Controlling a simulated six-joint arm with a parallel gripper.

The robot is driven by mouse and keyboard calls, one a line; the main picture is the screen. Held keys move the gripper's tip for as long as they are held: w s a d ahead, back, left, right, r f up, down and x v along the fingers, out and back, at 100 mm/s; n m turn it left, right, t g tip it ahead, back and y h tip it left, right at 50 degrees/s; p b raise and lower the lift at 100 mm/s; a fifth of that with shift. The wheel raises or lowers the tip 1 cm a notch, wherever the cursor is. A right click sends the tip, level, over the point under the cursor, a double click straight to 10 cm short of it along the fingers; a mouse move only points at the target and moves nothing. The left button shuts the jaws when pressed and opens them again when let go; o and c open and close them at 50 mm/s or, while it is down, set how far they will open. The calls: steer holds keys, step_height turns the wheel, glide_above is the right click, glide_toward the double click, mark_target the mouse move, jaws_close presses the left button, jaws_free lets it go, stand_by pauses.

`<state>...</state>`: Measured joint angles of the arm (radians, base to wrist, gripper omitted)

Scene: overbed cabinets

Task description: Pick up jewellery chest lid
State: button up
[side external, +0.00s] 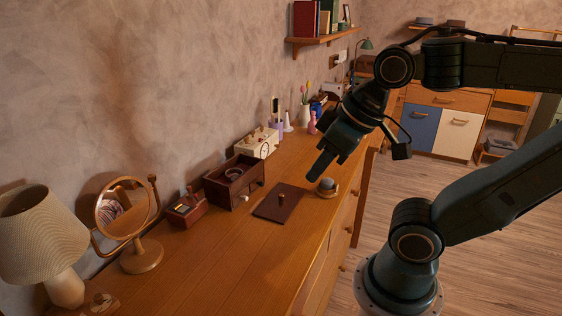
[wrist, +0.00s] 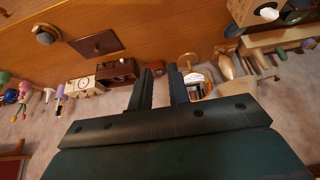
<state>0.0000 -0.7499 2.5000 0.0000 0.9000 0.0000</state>
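A round wooden dish with a grey item (side external: 327,187) sits right of the lid, near the dresser's front edge. A small reddish box (side external: 187,209), a round mirror (side external: 127,210) and a cream clock (side external: 262,143) line the back. The dresser's front left is bare.

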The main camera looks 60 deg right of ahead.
steer(key=o, duration=0.5)
steer(key=shift+o, duration=0.2)
steer(key=m+g, duration=0.6)
steer(key=m, duration=1.2)
glide_above(281, 199)
steer(key=d, duration=0.1)
steer(key=shift+d+f, duration=0.15)
steer(key=shift+f, duration=12.3)
